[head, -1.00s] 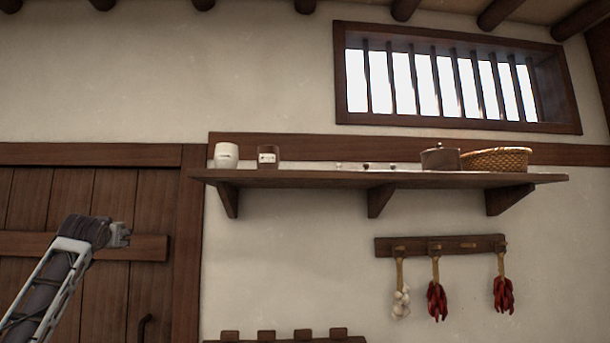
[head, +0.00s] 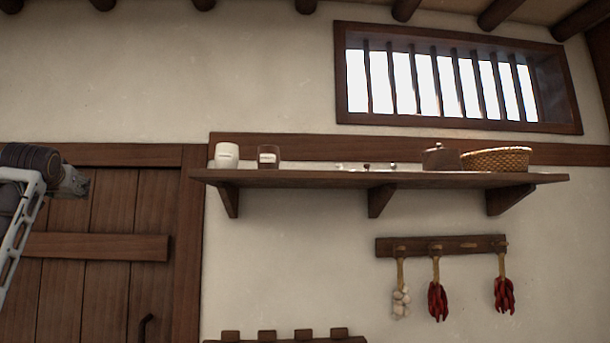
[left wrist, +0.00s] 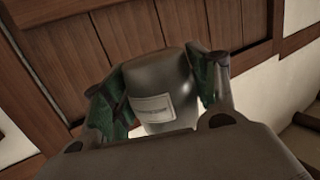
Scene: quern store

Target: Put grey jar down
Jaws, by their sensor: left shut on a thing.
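The grey jar (left wrist: 158,88) shows in the left wrist view, with a pale label on its side. It stands between the two green-padded fingers of my left gripper (left wrist: 160,84), which are shut on it. In the head view my left gripper (head: 76,182) is at the left edge, in front of the wooden door and well left of the wall shelf (head: 380,179). I cannot make out the jar in the head view. My right gripper is in neither view.
The shelf holds a white jar (head: 227,156) and a brown jar (head: 268,157) at left, small items in the middle, and a lidded pot (head: 440,160) and wicker basket (head: 497,160) at right. Bare shelf lies between. A peg rail (head: 441,245) hangs below.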

